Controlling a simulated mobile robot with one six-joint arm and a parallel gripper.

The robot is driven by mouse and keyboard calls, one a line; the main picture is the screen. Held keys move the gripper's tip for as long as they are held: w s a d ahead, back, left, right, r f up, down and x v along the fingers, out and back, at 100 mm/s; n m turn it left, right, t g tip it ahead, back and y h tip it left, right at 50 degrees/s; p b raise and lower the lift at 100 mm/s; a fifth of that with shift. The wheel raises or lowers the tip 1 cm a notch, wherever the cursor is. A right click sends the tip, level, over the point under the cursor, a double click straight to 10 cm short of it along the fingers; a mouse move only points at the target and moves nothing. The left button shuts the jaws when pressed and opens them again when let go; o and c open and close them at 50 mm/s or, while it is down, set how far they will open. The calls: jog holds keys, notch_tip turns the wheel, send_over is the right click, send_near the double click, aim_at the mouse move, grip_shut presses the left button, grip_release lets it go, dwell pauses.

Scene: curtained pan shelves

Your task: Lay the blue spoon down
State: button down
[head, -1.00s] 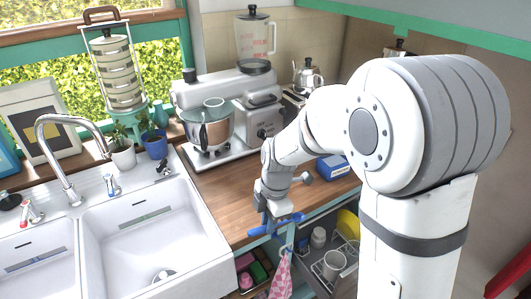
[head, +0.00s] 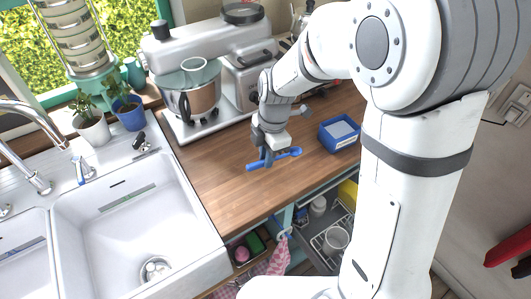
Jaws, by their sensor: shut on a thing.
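The blue spoon (head: 290,153) is in my gripper (head: 268,160), in the head view. My gripper is shut on it at its middle part. The spoon lies roughly level over the wooden counter (head: 215,185), between the sink and the blue box. I cannot tell whether the spoon touches the counter or hangs just above it. The fingertips are small and partly hidden by the spoon.
A blue box (head: 340,134) stands right of the spoon. A stand mixer (head: 205,95) is behind. The white sink (head: 140,225) is at left. Below the counter's front edge is an open rack with a white mug (head: 335,240). Counter left of the spoon is clear.

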jog(key=shift+f, duration=0.1)
notch_tip(320, 180, down, 6)
jog(key=b, duration=0.6)
jog(key=shift+f, duration=0.25)
jog(key=shift+s+a+f+h+b, duration=0.15)
jog(key=shift+f+h+b, duration=0.15)
jog(key=shift+f+b, duration=0.15)
jog(key=shift+r, duration=0.1)
jog(key=c, duration=1.7)
grip_release()
jog(key=shift+o, duration=0.6)
